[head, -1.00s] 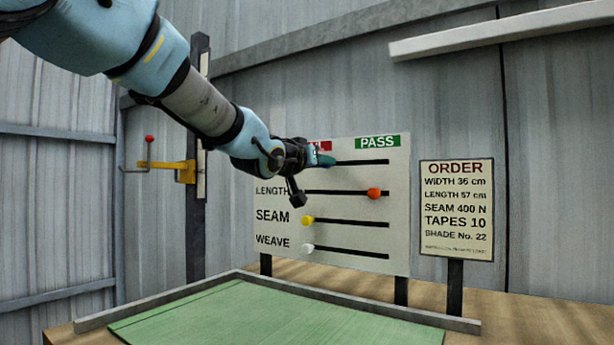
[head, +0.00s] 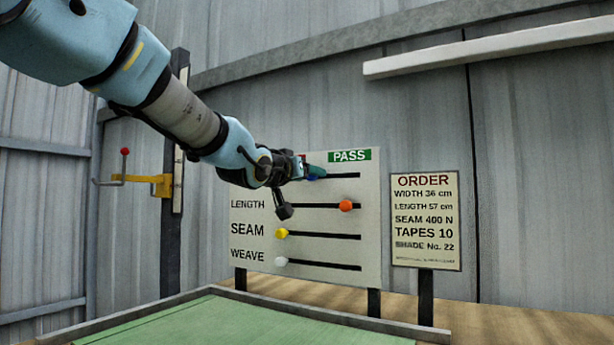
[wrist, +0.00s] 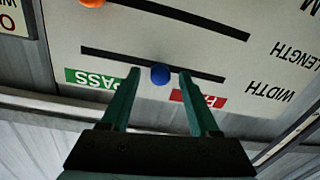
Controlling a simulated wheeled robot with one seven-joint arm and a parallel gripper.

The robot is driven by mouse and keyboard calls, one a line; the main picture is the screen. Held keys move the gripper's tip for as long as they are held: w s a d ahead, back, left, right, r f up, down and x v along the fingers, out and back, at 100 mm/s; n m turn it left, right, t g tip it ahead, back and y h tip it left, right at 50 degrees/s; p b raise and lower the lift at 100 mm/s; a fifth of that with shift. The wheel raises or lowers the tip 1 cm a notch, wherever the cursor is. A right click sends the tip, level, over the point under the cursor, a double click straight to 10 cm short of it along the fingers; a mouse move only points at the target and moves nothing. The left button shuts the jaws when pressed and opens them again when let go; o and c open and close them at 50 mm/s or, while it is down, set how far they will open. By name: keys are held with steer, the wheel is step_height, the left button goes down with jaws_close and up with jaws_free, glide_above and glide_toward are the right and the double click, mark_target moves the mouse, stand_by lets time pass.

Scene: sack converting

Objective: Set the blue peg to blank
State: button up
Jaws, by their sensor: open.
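The blue peg (wrist: 160,75) sits in the WIDTH slot, about midway along it, between the PASS label (wrist: 97,79) and the FAIL label (wrist: 198,98). In the head view only a bit of the blue peg (head: 312,178) shows under my fingers. My gripper (wrist: 159,72) is open, with one green finger on each side of the peg and a visible gap to each. In the head view my gripper (head: 314,171) is at the top row of the white board (head: 335,265) and hides the WIDTH word and most of the FAIL label.
Below, the orange peg (head: 346,205) is toward PASS in the LENGTH slot. The yellow peg (head: 281,233) and white peg (head: 281,262) are at the left ends of SEAM and WEAVE. An order sign (head: 425,250) stands right of the board. A green-topped table (head: 250,330) is in front.

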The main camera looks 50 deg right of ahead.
steer(key=shift+a, duration=0.1)
steer(key=v, duration=1)
steer(key=shift+a, duration=0.35)
steer(key=shift+s, duration=0.1)
